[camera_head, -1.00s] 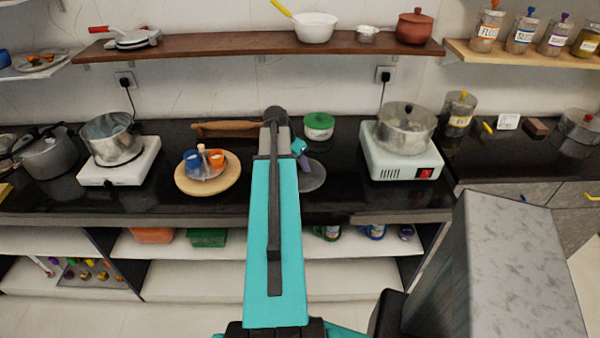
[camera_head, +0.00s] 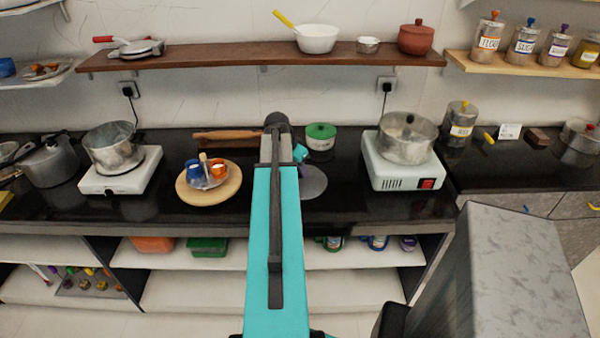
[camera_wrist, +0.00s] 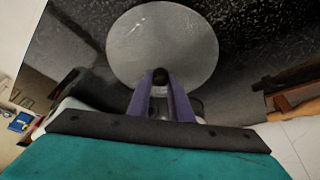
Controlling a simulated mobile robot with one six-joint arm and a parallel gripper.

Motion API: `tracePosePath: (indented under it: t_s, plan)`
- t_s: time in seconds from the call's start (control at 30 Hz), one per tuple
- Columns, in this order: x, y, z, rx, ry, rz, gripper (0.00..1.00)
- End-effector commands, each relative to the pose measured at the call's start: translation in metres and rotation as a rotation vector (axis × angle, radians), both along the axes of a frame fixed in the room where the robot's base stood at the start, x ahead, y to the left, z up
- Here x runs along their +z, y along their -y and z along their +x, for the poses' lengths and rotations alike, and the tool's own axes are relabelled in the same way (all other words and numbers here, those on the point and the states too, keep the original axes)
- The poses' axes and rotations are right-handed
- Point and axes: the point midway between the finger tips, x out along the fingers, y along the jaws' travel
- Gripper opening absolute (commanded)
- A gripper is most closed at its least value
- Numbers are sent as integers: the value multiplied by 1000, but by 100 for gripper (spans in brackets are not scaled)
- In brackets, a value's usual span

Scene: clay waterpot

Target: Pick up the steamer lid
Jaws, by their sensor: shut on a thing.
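In the head view my arm hides most of the gripper. I cannot tell whether the lid touches the counter.
A green-lidded container (camera_head: 320,136) and a rolling pin (camera_head: 228,136) stand behind. Left is a round wooden board (camera_head: 230,192) with cups. Right is a white burner (camera_head: 395,174) bearing a metal pot (camera_head: 407,140). A brown shelf (camera_head: 220,57) runs above.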

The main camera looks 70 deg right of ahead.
Motion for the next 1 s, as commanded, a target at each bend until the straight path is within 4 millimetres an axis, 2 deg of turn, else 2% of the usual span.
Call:
tracePosePath:
  t_s: [0.3, 1.0]
  plan:
    - [23, -2, 0, 1, 1, -3, 0]
    - [29, -81, -26, 0, 0, -2, 0]
